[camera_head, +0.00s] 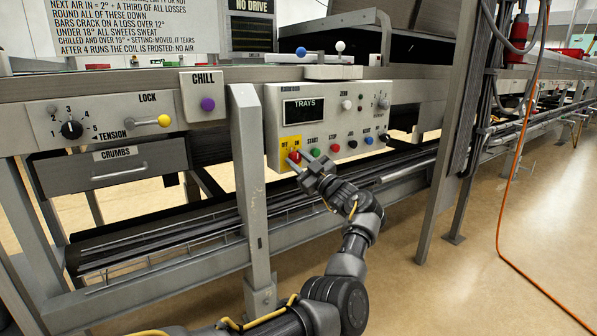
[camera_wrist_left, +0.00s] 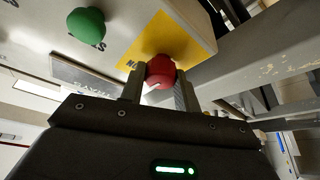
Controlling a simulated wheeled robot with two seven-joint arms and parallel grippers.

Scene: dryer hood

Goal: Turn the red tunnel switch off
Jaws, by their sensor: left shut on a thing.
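The red tunnel switch (camera_head: 295,157) is a red knob on a yellow plate (camera_head: 290,144) at the lower left of the grey control panel (camera_head: 345,110). My left gripper (camera_head: 298,163) reaches it from the front right and is shut on the red knob. In the left wrist view the red knob (camera_wrist_left: 160,72) sits between the two fingers, in front of the yellow plate (camera_wrist_left: 170,38). The lettering on the plate is partly hidden, so I cannot tell the switch's setting. My right gripper is not in view.
A green knob (camera_head: 315,152) sits just right of the switch, with more coloured knobs in the row. A grey upright post (camera_head: 250,180) stands close on the left. A grey rail (camera_head: 400,172) runs below the panel. The floor at right is open, with an orange cable (camera_head: 510,180).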

